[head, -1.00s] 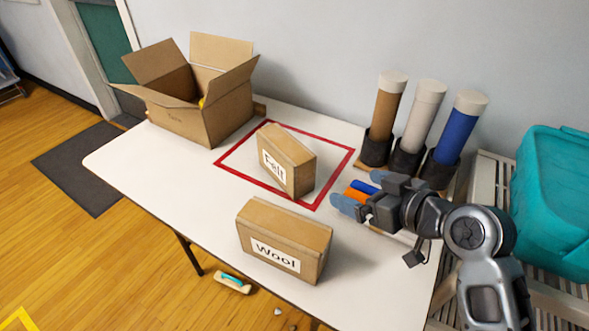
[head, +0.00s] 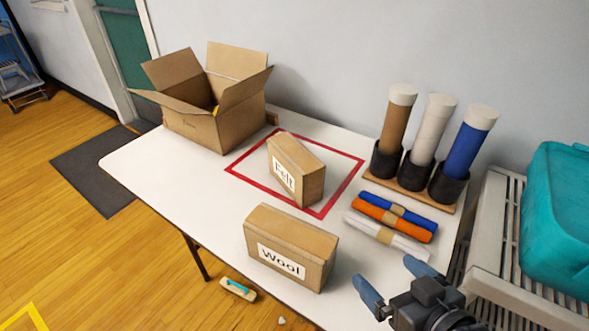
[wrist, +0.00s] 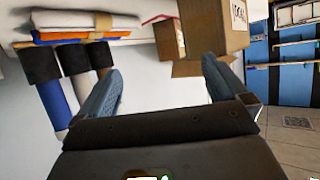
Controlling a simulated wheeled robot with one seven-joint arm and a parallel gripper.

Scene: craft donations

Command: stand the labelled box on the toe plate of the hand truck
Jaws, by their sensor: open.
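Two closed cardboard boxes with white labels stand on the white table. The "Wool" box (head: 290,228) is near the front edge, and the "Felt" box (head: 305,163) stands behind it inside a red outline. My gripper (head: 395,282) is open and empty at the bottom right of the head view, right of the "Wool" box and apart from it. In the wrist view my gripper (wrist: 162,85) shows two spread blue fingers with nothing between them. A labelled cardboard box shows at the top there, its word unreadable. I cannot make out a hand truck for certain.
An open carton (head: 200,128) stands at the table's back left. Rolled fabrics (head: 395,217) and a rack of upright tubes (head: 413,182) are at the right, beside a teal bin (head: 558,220). A brush (head: 238,289) lies on the floor.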

